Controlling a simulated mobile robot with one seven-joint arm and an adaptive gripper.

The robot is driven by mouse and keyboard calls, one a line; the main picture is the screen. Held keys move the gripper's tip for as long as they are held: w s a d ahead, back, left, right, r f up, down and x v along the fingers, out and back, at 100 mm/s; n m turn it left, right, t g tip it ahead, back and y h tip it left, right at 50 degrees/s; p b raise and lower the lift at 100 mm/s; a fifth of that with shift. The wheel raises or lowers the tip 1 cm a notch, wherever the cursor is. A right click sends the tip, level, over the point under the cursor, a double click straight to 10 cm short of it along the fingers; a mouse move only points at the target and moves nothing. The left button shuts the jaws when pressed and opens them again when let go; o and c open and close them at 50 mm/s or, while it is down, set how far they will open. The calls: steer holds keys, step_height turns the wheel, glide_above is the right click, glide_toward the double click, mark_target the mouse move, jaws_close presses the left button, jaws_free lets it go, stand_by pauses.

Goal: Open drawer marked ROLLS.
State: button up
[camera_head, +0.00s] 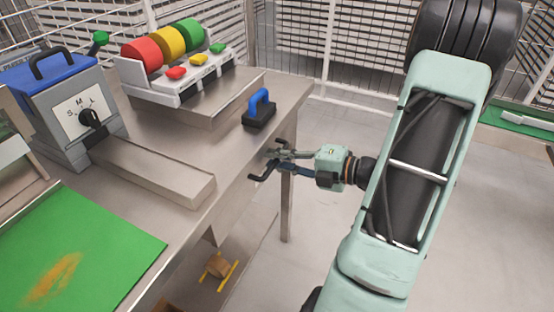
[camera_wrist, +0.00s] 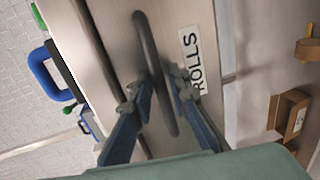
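The drawer front (camera_wrist: 206,22) carries a white label reading ROLLS (camera_wrist: 190,60) in the wrist view. A dark bar handle (camera_wrist: 147,40) is fixed beside the label. My gripper (camera_wrist: 156,88) is open, with one finger on each side of the handle. The right finger is close to the bar; I cannot tell whether it touches. In the head view my gripper (camera_head: 277,158) is at the table's right edge, by the dark handle (camera_head: 258,177). The drawer front is mostly hidden there, and I see no clear gap showing it pulled out.
The steel table (camera_head: 290,92) carries a blue-handled block (camera_head: 260,108), a rack of coloured rolls (camera_head: 170,48), a blue-topped machine (camera_head: 62,95) and a green mat (camera_head: 75,250). Open floor lies right of the table. A small brown box (camera_head: 218,265) is below.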

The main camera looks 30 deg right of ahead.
jaws_close()
